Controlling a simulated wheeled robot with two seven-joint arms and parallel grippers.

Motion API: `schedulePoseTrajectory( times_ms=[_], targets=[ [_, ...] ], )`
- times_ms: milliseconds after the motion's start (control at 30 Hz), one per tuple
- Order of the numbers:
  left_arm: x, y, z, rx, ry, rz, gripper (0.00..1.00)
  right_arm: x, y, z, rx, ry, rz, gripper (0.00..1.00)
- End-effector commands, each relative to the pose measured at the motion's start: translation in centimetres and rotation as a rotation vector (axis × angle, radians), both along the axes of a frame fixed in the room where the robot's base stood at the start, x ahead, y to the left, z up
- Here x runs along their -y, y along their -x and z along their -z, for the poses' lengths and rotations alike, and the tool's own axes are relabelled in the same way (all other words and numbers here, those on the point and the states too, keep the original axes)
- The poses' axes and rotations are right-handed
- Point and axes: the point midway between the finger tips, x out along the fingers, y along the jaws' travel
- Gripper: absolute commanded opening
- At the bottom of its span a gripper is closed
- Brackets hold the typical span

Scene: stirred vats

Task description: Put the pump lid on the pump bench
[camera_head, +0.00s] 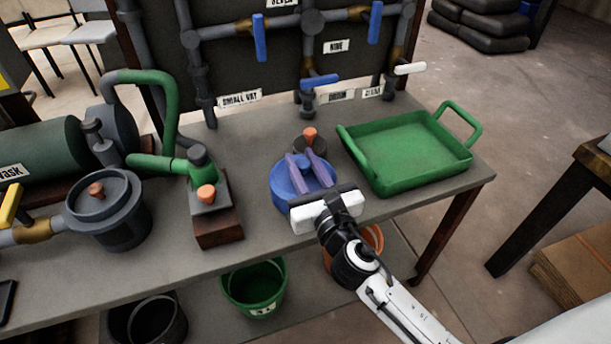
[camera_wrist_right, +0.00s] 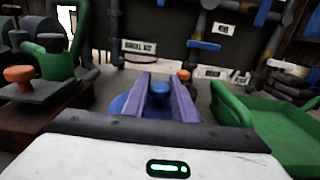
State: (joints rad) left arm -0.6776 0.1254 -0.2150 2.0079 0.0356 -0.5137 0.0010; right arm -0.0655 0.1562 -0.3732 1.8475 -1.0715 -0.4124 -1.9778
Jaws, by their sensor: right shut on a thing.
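A round blue lid (camera_head: 284,190) with a blue knob is at the middle of the grey pump bench (camera_head: 262,226); I take it to be the pump lid. My right gripper (camera_head: 308,168) reaches over it from the front right, its two purple fingers shut on the knob. In the right wrist view, the blue knob (camera_wrist_right: 160,91) shows between the fingers (camera_wrist_right: 158,98). The white gripper body hides part of the lid's near side. I cannot tell whether the lid touches the bench top or hangs just above it. My left gripper is not in view.
A dark round piece with an orange knob (camera_head: 309,135) stands just behind the lid. A green tray (camera_head: 405,158) is to the right, a wooden-based block with an orange knob (camera_head: 215,212) to the left. Pipes and valves stand behind. The bench's front strip is partly clear.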

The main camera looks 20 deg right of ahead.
Motion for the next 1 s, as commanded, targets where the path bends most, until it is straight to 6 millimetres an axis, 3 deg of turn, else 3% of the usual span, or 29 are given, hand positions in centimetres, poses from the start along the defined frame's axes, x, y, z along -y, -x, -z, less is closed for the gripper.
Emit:
schedulePoseTrajectory(
  times_ms=[33, 100, 367, 400, 500, 833, 1000],
  targets=[
    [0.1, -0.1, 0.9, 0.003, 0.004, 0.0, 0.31, 0.0, 0.0, 1.5, 0.0, -0.003, 0.0, 0.01],
    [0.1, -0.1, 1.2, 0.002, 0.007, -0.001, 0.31, 0.0, 0.0, 2.1, -0.001, -0.002, 0.001, 0.0],
    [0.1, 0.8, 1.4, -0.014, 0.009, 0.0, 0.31, 0.1, 0.1, 2.7, -0.01, -0.003, 0.003, 0.0],
    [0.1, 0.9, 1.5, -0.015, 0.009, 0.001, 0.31, 0.2, 0.1, 2.8, -0.012, -0.003, 0.004, 0.28],
    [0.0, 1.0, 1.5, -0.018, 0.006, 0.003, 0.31, 0.1, 0.1, 2.7, -0.01, -0.002, 0.004, 0.44],
    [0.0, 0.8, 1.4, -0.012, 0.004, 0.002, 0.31, 0.0, 0.3, 2.3, -0.003, -0.001, 0.001, 0.44],
    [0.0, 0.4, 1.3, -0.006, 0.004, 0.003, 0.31, 0.1, 2.4, 2.4, -0.004, -0.002, 0.0, 0.44]
  ],
)
